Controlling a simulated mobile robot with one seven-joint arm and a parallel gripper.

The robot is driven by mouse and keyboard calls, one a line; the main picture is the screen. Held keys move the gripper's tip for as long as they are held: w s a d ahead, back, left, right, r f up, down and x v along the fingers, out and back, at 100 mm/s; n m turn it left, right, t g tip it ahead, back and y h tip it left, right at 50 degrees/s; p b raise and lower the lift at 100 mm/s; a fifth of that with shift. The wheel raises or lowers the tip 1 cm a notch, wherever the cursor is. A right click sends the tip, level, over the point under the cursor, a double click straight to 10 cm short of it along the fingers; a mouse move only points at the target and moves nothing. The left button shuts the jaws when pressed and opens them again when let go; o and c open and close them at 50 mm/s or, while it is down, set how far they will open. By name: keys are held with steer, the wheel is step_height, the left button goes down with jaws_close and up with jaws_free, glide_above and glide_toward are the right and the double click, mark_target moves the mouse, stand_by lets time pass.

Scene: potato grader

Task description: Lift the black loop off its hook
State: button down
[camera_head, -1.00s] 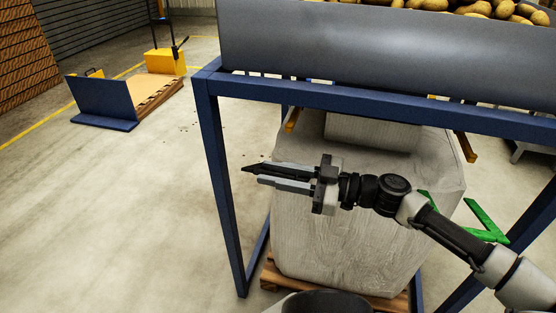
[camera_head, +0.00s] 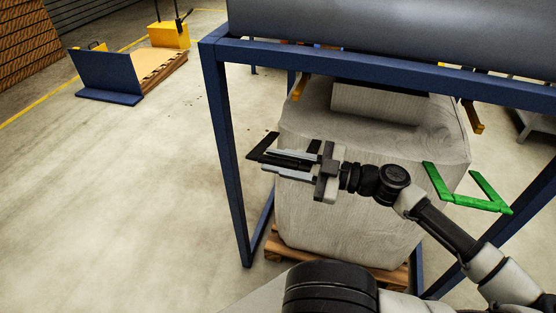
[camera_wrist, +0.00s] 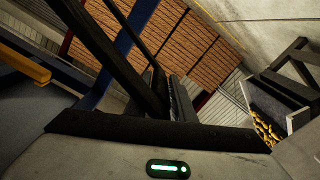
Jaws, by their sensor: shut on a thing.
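The black loop (camera_head: 263,146) shows at the tips of my gripper (camera_head: 272,160) in the head view, to the left of the pale bulk bag (camera_head: 350,195). The jaws are shut on the loop, and part of it lies between the fingers. In the wrist view black bars (camera_wrist: 95,45) run up from the jaws; which are loop and which are finger is hard to tell. A yellow hook (camera_head: 299,87) on the frame stands above the bag's left corner, apart from the loop in the head view. A yellow bar also shows in the wrist view (camera_wrist: 25,62).
A blue frame (camera_head: 222,140) with a grey hopper (camera_head: 400,30) stands over the bag. A second yellow hook (camera_head: 473,117) is at right. A green loop (camera_head: 480,203) sticks out at the bag's right. Open floor (camera_head: 110,200) lies to the left.

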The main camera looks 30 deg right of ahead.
steer(key=c, duration=1.8)
jaws_free()
steer(key=shift+w+d+f, duration=0.2)
steer(key=shift+d+f, duration=0.1)
steer(key=shift+f, duration=0.15)
step_height(320, 180, up, 10)
steer(key=p, duration=0.3)
steer(key=shift+a+r, duration=0.1)
steer(key=shift+r, duration=0.1)
